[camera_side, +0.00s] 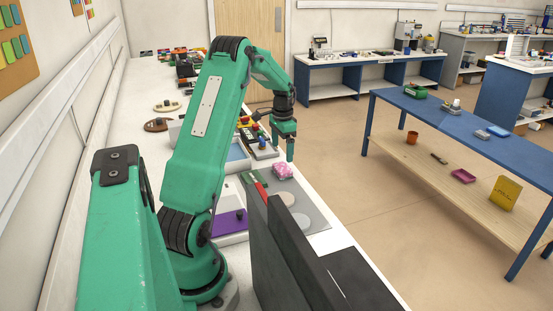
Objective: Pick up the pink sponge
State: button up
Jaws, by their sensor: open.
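A pink sponge (283,171) lies on the grey mat (311,212) on the white bench, near the bench's right edge. My gripper (283,155) hangs from my green arm with its fingers pointing down. It is open, close to the sponge in the picture, with the fingertips above or just behind it. I cannot tell the exact depth between them. Nothing shows between the fingers.
A red-handled tool (261,188) lies just left of the sponge, and pale round discs (285,199) lie on the mat. Dark upright panels (287,255) stand in front. A blue tray (237,158) and other items crowd the bench behind and to the left.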

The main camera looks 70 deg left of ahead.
aim_at(282, 167)
jog(key=shift+f, duration=1.3)
jog(key=shift+d+f, duration=0.1)
jog(key=shift+f, duration=2.5)
jog(key=shift+c, duration=0.2)
jog(key=c, duration=1)
